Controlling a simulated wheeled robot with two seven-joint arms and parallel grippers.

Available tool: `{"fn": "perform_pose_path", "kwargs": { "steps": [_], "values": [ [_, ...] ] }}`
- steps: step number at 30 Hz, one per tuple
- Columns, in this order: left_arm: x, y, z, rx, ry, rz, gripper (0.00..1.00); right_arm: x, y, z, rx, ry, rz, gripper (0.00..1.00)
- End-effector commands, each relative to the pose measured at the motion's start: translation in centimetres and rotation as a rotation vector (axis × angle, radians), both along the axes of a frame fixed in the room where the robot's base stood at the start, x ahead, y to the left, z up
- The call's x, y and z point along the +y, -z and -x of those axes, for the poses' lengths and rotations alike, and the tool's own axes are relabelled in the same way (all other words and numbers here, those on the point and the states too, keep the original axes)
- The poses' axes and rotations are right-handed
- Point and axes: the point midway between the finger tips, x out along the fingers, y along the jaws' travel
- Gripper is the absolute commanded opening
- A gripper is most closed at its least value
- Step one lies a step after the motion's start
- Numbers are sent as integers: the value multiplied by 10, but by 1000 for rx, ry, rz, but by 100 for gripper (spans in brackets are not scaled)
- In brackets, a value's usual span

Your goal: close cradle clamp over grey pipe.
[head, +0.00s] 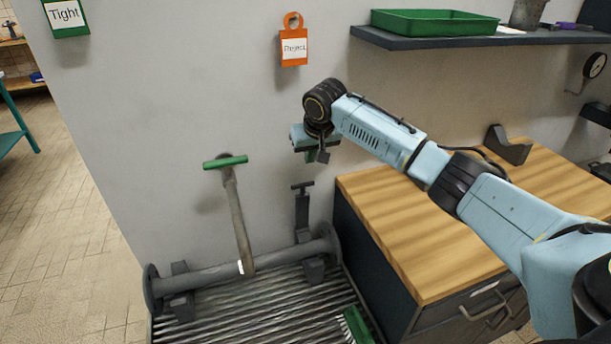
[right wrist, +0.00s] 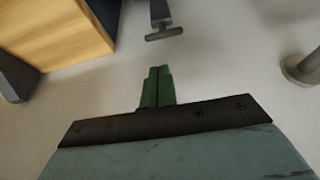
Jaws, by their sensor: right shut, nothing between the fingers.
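The grey pipe (head: 205,278) lies across two cradle supports above a ribbed grate, with a round flange at each end. At the right support, the cradle clamp (head: 302,212) has a dark arm with a T-handle standing up, swung off the pipe. The T-handle (right wrist: 164,33) also shows at the top of the right wrist view, ahead of my fingertips and apart from them. My right gripper (head: 318,155) hangs above the clamp near the wall, shut and empty. Its green fingers (right wrist: 157,86) are together in the right wrist view. My left gripper is not in view.
A grey lever with a green T-handle (head: 226,162) rises from the pipe left of the clamp. A wood-topped cabinet (head: 430,225) stands close on the right. A shelf with a green tray (head: 435,22) is above. An orange tag (head: 293,48) hangs on the wall.

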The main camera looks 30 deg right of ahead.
Motion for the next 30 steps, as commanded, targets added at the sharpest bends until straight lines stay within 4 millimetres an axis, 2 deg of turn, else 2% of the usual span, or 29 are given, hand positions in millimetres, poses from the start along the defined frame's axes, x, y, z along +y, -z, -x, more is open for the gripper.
{"fn": "perform_pose_path", "kwargs": {
  "steps": [2, 8, 15, 21, 30],
  "values": [
    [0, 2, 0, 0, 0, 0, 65, -2, 4, -2, 2, 4, -1, 0],
    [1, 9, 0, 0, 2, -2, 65, -4, 35, -16, 2, 4, -1, 0],
    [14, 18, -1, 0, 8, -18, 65, -7, 71, -32, 0, 3, 0, 0],
    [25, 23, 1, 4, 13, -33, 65, -9, 86, -38, -1, 1, 1, 0],
    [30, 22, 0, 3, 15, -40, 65, -10, 88, -40, -2, 0, 1, 0]
  ]
}}
